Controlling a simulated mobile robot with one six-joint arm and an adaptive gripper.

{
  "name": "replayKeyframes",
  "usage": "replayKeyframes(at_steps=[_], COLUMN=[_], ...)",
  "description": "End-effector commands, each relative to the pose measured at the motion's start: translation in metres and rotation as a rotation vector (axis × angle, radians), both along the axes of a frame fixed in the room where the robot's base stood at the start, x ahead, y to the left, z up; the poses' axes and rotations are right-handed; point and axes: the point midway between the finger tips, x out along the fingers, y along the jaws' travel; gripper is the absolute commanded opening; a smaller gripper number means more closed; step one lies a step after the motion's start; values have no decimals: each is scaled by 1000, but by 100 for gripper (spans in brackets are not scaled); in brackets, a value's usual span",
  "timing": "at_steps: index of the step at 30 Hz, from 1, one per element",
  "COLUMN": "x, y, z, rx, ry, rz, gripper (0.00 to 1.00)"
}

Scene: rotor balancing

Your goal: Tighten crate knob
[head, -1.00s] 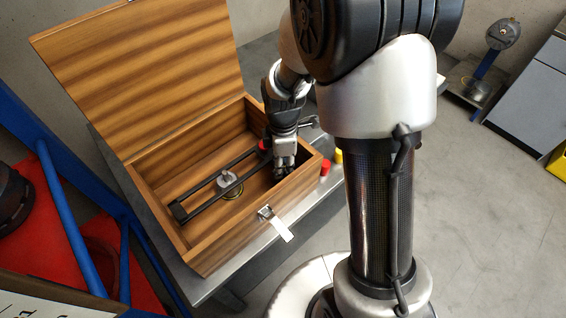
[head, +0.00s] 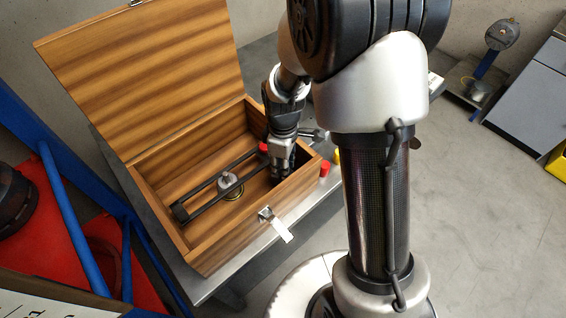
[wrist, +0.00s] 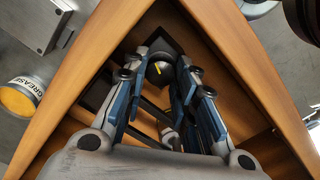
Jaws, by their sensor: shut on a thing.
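The wooden crate (head: 222,248) stands on a metal table with its lid open. My gripper (head: 283,174) reaches down into the crate's right-hand corner. In the wrist view, my gripper's fingers (wrist: 165,76) stand on both sides of a dark round knob (wrist: 158,72) with a yellow mark and are shut on it. The head view hides this knob behind the fingers. A black rail frame (head: 208,204) lies in the crate, with a grey fitting (head: 229,181) between its rails. A red piece (head: 263,147) shows at the frame's far end, left of my gripper.
The crate walls stand close around my gripper. A metal latch (head: 275,222) hangs on the front wall. A red cap (head: 325,169) and a yellow can (head: 337,156) are just right of the crate; the wrist view shows a can labelled GREASE (wrist: 22,98). Blue racking (head: 65,210) stands left.

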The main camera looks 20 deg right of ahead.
Motion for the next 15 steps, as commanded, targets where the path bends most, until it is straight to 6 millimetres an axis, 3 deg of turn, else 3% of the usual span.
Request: replayKeyframes(at_steps=[15], x=[1], y=[-1], z=[1], rx=[0], ry=[0], rz=[-490], gripper=[2])
